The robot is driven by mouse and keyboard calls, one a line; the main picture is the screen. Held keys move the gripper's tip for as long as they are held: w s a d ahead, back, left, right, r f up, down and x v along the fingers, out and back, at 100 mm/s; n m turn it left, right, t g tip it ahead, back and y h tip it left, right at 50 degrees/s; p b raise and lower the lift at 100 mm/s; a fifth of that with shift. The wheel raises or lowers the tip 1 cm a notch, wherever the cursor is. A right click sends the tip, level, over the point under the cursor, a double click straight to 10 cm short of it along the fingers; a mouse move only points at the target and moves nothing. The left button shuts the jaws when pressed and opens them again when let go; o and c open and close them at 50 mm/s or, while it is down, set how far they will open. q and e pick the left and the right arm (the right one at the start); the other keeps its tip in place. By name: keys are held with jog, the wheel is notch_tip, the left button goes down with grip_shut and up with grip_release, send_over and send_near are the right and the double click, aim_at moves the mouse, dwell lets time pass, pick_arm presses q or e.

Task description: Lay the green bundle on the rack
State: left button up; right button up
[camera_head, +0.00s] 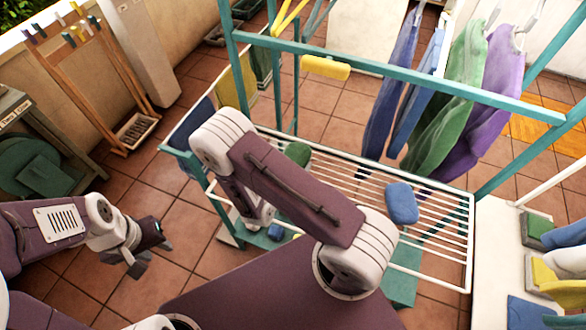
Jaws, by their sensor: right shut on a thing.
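A rounded green bundle (297,153) shows just above my right upper arm, at the left part of the white slatted rack (440,279). Its lower part is hidden by the arm, so I cannot tell whether it rests on the slats or is held. My right arm folds back at the elbow, and its wrist (255,214) goes behind the upper arm. The right gripper's jaws are hidden there. My left gripper (153,258) is over the tiled floor at the left, well away from the rack, with its fingers apart and empty.
A blue bundle (402,203) lies on the rack's right part. Teal bars (390,82) frame the rack, with a yellow roll (325,67) on one. Green and purple cloths (490,95) hang behind. A white counter (492,262) with folded cloths stands right. A wooden stand (88,75) is left.

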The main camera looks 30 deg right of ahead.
jog(key=shift+f, duration=1.7)
jog(key=shift+f, duration=0.15)
jog(key=o, duration=1.3)
jog(key=shift+o, duration=0.2)
